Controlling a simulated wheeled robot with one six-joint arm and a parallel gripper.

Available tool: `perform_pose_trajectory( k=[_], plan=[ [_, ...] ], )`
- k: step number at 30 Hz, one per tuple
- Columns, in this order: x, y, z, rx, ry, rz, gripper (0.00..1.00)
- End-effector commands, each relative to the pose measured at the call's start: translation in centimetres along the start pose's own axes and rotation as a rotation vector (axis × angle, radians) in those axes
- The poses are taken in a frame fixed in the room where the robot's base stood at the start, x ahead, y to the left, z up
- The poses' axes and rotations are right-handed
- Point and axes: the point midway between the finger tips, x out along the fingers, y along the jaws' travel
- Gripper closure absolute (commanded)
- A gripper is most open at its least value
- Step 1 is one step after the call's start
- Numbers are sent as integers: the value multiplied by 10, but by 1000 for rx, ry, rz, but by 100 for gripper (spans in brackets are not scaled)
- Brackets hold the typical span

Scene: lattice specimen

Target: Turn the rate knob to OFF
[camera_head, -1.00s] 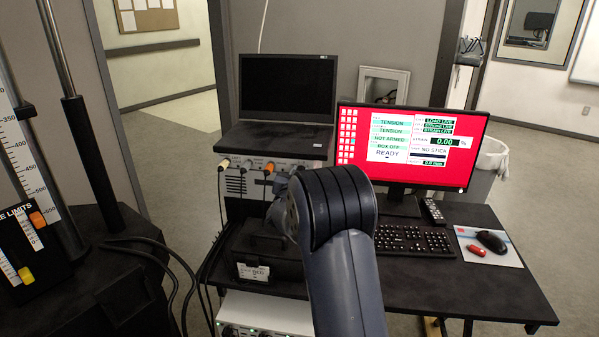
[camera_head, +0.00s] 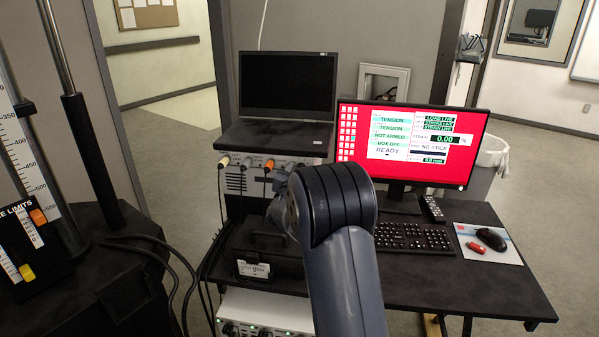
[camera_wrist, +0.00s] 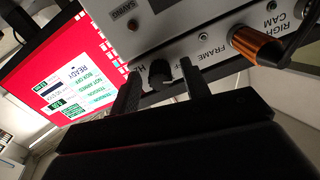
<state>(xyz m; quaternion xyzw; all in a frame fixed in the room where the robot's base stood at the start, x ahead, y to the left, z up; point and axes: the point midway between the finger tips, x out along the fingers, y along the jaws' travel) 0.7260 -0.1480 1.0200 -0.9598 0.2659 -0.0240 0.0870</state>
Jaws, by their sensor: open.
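The rate knob (camera_wrist: 159,71) is a small black knob on a light grey panel (camera_wrist: 160,33) in the wrist view, beside lettering that reads FRAME and partly hidden lettering. My gripper (camera_wrist: 160,76) is open, with one dark finger on each side of the knob and a visible gap to at least the right finger. Whether the left finger touches the knob, I cannot tell. The knob's pointer direction is not readable. In the head view my arm hides the gripper and the knob; the grey unit (camera_head: 240,178) with connectors shows left of the arm.
An orange-copper connector (camera_wrist: 257,46) sticks out of the panel right of the knob. A red-screened monitor (camera_head: 408,147) stands on the black desk (camera_head: 480,285), with a keyboard (camera_head: 413,238) before it. A laptop (camera_head: 285,95) sits on the grey unit. Cables hang at left.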

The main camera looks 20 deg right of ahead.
Motion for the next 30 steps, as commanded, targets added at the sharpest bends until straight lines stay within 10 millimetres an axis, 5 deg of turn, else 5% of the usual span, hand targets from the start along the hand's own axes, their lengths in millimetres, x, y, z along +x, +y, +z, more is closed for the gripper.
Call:
perform_pose_trajectory(
  k=[18,30],
  plan=[
    [-93,-1,1,0,-1,-2,56],
    [-108,0,0,0,-1,0,56]
  ],
)
